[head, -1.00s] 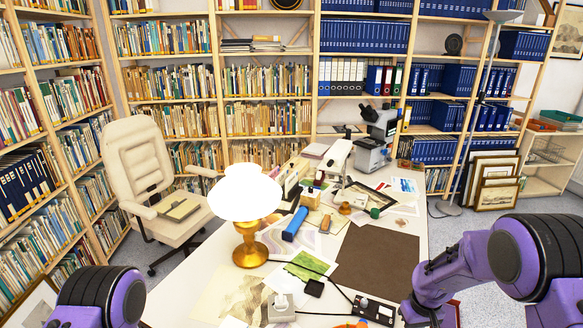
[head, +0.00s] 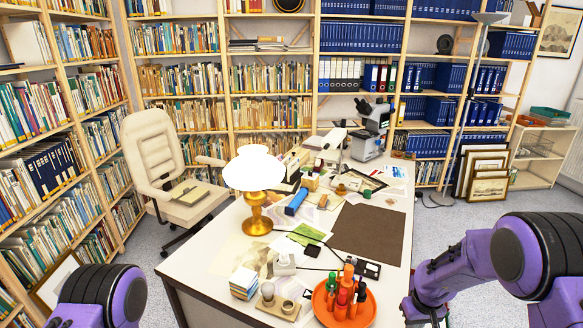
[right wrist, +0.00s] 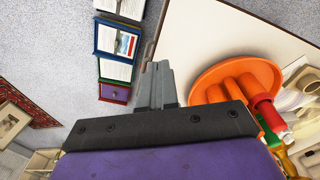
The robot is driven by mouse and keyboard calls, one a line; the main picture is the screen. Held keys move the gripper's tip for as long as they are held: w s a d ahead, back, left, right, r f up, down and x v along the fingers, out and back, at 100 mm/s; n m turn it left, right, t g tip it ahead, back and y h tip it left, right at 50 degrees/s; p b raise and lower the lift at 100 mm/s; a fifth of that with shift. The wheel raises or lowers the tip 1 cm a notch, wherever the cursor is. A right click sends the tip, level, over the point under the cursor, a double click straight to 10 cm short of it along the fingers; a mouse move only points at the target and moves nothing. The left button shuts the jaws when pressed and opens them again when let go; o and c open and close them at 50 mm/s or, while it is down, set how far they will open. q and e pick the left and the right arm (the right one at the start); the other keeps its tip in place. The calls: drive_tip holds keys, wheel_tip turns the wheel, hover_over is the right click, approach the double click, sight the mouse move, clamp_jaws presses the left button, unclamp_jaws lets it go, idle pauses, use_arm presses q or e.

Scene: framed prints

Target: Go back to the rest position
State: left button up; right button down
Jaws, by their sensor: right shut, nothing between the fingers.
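My right arm comes in at the lower right of the head view, with its purple forearm and dark wrist (head: 425,305) just off the desk's right edge. In the right wrist view my right gripper (right wrist: 158,85) has its grey fingers together and empty, near the desk edge and apart from the orange tray. My left arm (head: 100,297) shows only as a purple and black joint at the lower left; its gripper is out of view. The white desk (head: 205,287) lies between the arms.
The orange tray (head: 322,312) with bottles, a note block (head: 243,284) and a lit lamp (head: 256,190) stand on the desk. Framed prints (head: 487,178) lean at the back right; a chair (head: 165,165) stands left.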

drive_tip(key=s+f+m+t+h+b, duration=0.4)
drive_tip(key=s+f+m, duration=0.3)
drive_tip(key=s+f, duration=0.55)
use_arm(q)
wheel_tip(320, 180, down, 7)
drive_tip(key=b, duration=0.3)
drive_tip(key=shift+w+f, duration=0.2)
drive_tip(key=shift+w, duration=0.2)
use_arm(e)
drive_tip(key=s+a+f, duration=0.1)
drive_tip(key=s+f, duration=0.1)
drive_tip(key=s, duration=0.7)
drive_tip(key=s+a+f+g, duration=0.1)
drive_tip(key=s+f, duration=0.2)
drive_tip(key=s, duration=0.6)
drive_tip(key=shift+f+g+y, duration=0.25)
drive_tip(key=shift+g+y, duration=0.05)
drive_tip(key=shift+s, duration=0.1)
